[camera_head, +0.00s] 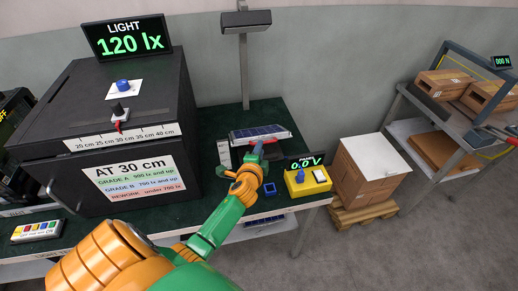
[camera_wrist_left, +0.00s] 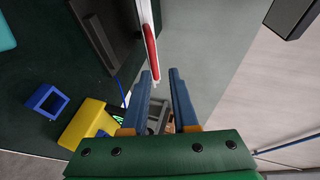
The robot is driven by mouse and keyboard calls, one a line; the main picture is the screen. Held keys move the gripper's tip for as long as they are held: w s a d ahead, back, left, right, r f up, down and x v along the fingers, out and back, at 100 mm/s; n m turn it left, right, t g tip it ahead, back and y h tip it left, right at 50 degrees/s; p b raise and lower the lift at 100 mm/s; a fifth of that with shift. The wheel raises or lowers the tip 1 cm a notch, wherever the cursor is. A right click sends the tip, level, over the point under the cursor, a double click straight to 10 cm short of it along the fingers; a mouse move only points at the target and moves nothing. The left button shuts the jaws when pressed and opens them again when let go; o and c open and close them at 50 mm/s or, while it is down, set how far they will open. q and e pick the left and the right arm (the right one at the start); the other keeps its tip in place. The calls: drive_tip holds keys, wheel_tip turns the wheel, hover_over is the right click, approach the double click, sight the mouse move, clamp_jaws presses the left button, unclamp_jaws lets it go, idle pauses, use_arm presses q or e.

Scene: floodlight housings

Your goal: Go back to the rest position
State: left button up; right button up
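My left gripper (camera_head: 264,146) is over the green bench top, just in front of the solar panel (camera_head: 258,132) in the head view. The gripper is open and empty. My left arm, orange and green, comes in from the lower left. My right gripper is in neither view.
A yellow meter box (camera_head: 308,184) reading 0.0 V and a blue square frame (camera_head: 270,189) lie close to the gripper. A black light box (camera_head: 105,120) stands left. A lamp (camera_head: 245,21) hangs on a post behind. A carton (camera_head: 370,172) and a shelf cart (camera_head: 440,115) stand right.

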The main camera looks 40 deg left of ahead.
use_arm(q)
drive_tip(key=shift+v, duration=0.85)
drive_tip(key=s+d+f+n+g+h, duration=0.25)
drive_tip(key=s+d, duration=0.25)
drive_tip(key=s, duration=0.3)
drive_tip(key=s+d+f+n+g+h, duration=0.15)
drive_tip(key=s+d+n+g, duration=0.3)
drive_tip(key=s, duration=0.45)
drive_tip(key=s+d+f+n+g+h, duration=0.2)
drive_tip(key=s+d+g+h, duration=0.1)
drive_tip(key=s+d, duration=0.4)
wheel_tip(320, 180, down, 15)
drive_tip(key=s+a, duration=0.1)
drive_tip(key=s, duration=0.1)
drive_tip(key=s+a+f+g, duration=0.2)
drive_tip(key=s+f, duration=0.9)
drive_tip(key=s, duration=0.2)
drive_tip(key=shift+a+y, duration=0.15)
drive_tip(key=shift+y, duration=0.15)
